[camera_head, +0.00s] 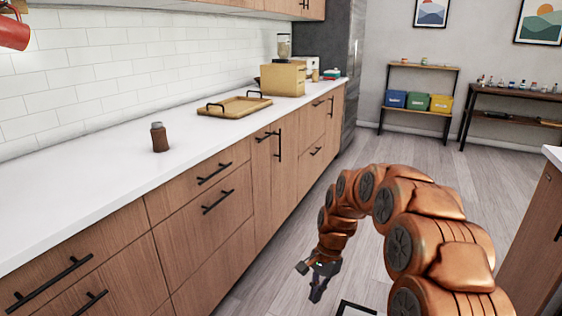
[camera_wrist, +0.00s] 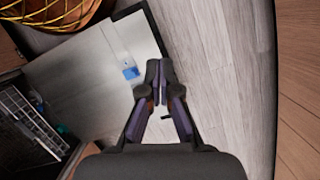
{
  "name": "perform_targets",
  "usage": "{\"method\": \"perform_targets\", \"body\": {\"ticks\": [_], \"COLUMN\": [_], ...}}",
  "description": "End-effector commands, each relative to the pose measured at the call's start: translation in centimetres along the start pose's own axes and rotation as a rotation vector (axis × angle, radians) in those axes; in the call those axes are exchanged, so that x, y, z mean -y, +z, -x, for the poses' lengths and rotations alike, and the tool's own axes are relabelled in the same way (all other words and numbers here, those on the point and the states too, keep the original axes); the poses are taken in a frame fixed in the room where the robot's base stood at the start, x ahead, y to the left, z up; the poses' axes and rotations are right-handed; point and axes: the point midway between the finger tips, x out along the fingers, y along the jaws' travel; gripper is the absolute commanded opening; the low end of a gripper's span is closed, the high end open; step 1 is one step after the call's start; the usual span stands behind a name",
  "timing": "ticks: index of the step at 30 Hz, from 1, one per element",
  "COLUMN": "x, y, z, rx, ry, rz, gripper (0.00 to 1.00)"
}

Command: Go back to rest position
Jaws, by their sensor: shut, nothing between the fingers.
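My gripper (camera_head: 318,279) hangs at the end of my bent orange arm, in the aisle at the right of the wooden cabinets. It points down and is apart from the counter. In the wrist view my gripper (camera_wrist: 160,64) has its two fingers together, with nothing between them. Floor boards and a pale flat surface show beyond the fingers.
The white counter (camera_head: 70,210) runs along the left and bears a brown jar (camera_head: 159,138), a wooden tray (camera_head: 233,107) and a wooden box (camera_head: 283,78). Shelves stand at the back wall. An island edge (camera_head: 553,154) is at the right. Floor (camera_head: 400,150) between is clear.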

Motion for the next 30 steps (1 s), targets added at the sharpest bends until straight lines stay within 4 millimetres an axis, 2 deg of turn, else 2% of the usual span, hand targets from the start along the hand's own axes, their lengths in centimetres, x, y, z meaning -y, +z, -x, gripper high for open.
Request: {"method": "perform_targets", "body": {"ticks": [12,30], "x": [-6.0,-16.2], "y": [5.4,12.1], "z": [4.1,6.9], "rx": [-0.016,-0.041], "ry": [0.028,0.096], "rz": [0.222,0.497], "gripper": [0.00,0.00]}}
